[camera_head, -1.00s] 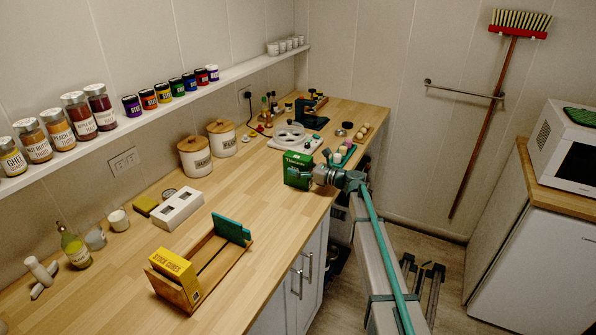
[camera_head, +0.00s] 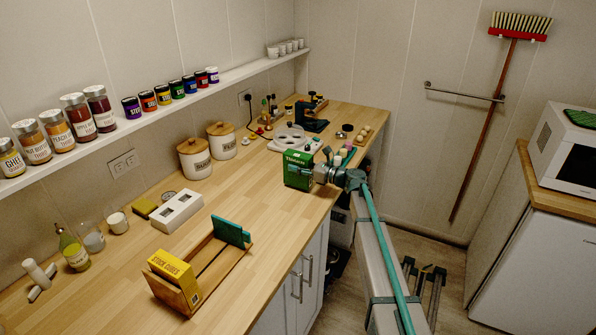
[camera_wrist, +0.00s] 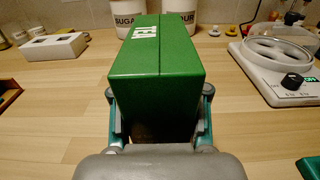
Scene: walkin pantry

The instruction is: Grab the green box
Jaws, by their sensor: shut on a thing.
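The green box (camera_head: 298,169) with white lettering stands upright near the counter's right edge in the head view. In the wrist view the green box (camera_wrist: 157,67) fills the middle, with its top and near side showing. My gripper (camera_head: 318,174) reaches it from the right, and in the wrist view its fingers (camera_wrist: 159,118) lie on both sides of the box, shut on it. I cannot tell whether the box's base touches the counter.
A wooden rack (camera_head: 222,262) holds a yellow box (camera_head: 173,277) at the front of the counter. Two canisters (camera_head: 195,158) stand by the wall. The counter between box and rack is clear.

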